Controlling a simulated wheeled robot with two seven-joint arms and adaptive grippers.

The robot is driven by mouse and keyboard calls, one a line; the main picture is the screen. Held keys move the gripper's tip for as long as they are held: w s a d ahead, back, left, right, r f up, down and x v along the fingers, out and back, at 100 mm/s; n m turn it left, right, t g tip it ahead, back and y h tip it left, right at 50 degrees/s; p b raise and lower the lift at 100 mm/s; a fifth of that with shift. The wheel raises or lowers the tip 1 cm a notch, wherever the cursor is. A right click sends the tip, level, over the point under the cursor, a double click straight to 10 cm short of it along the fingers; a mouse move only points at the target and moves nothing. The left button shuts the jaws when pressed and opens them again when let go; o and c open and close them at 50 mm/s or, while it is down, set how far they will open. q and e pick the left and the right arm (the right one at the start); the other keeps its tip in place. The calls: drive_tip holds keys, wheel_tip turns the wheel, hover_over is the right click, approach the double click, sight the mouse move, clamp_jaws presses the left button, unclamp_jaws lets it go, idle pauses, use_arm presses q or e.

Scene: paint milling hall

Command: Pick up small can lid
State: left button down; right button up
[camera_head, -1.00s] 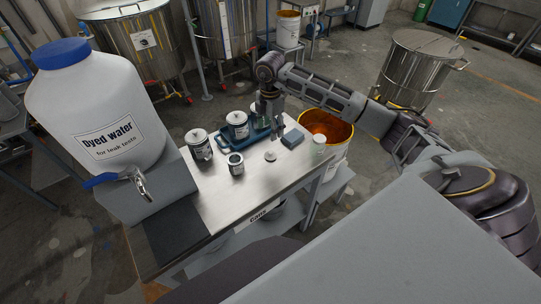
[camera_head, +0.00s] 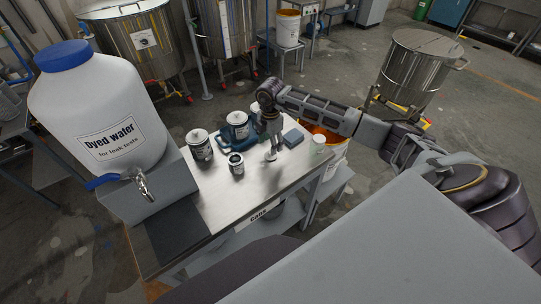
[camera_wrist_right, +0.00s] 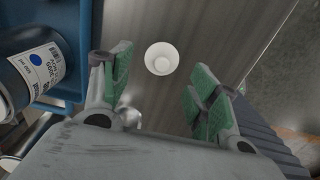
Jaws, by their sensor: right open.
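The small can lid (camera_head: 270,157), a small grey metal disc, lies on the steel table top, partly covered by my right gripper. My right gripper (camera_head: 273,150) points down over it, open, with its fingertips close to the lid. In the right wrist view the green-padded fingers (camera_wrist_right: 160,92) are spread wide with nothing gripped. A shiny rounded metal piece (camera_wrist_right: 131,117) beside the left finger there looks like part of the lid, mostly hidden by the gripper body. The small open can (camera_head: 236,163) stands left of the gripper. My left gripper is not in view.
Lidded cans stand at left (camera_head: 200,145) and in the blue tray (camera_head: 225,137). A grey-blue block (camera_head: 293,137) and a small white cup (camera_head: 319,139) are on the right. The dyed-water jug (camera_head: 95,110) stands at far left. The table front is clear.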

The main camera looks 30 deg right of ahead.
drive_tip(key=shift+f, duration=0.1)
drive_tip(key=shift+s+a+f+p, duration=0.1)
drive_tip(key=shift+f+p, duration=0.25)
drive_tip(key=shift+f, duration=0.9)
drive_tip(key=shift+s+f+p, duration=0.1)
drive_tip(key=shift+f+p, duration=0.25)
drive_tip(key=shift+f, duration=0.9)
drive_tip(key=c, duration=0.6)
